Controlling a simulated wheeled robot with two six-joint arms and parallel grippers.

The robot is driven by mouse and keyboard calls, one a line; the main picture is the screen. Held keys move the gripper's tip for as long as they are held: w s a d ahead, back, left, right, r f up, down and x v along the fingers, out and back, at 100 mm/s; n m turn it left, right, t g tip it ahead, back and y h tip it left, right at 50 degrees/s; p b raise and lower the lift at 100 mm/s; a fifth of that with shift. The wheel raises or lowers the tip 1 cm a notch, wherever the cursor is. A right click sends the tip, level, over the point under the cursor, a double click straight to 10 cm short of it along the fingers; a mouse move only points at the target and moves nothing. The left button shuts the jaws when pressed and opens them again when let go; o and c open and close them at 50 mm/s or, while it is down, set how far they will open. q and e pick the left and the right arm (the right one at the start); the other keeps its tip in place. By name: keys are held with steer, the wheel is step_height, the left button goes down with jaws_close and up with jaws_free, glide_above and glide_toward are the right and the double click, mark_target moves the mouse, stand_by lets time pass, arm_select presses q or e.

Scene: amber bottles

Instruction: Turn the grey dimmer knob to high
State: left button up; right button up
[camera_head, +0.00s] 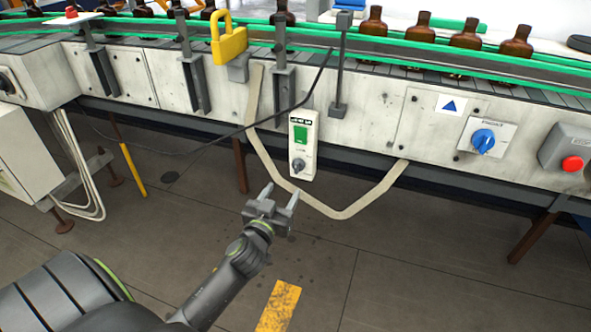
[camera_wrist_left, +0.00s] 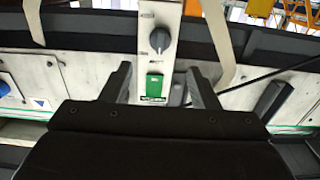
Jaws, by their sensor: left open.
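The grey dimmer knob (camera_head: 298,164) sits on the lower part of a narrow white control panel (camera_head: 311,134), below a green switch (camera_head: 300,133). In the left wrist view the knob (camera_wrist_left: 160,40) shows upside down, above the green switch (camera_wrist_left: 154,86). My left gripper (camera_head: 280,199) is open and empty, below and a little left of the panel, apart from the knob. In the wrist view its two fingers stand on either side of the lower picture, with the panel between them. The knob's exact setting is too small to read. My right gripper is not in view.
A blue rotary knob (camera_head: 483,140) and a red stop button (camera_head: 572,163) are on the conveyor's side to the right. A beige strap (camera_head: 335,214) hangs around the panel, and a black cable (camera_head: 215,141) runs left of it. Amber bottles (camera_head: 466,36) stand on the conveyor.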

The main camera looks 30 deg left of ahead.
mark_target(296, 169)
arm_select(q)
steer(key=x, duration=1)
steer(key=shift+w+a, duration=0.1)
steer(key=c, duration=1)
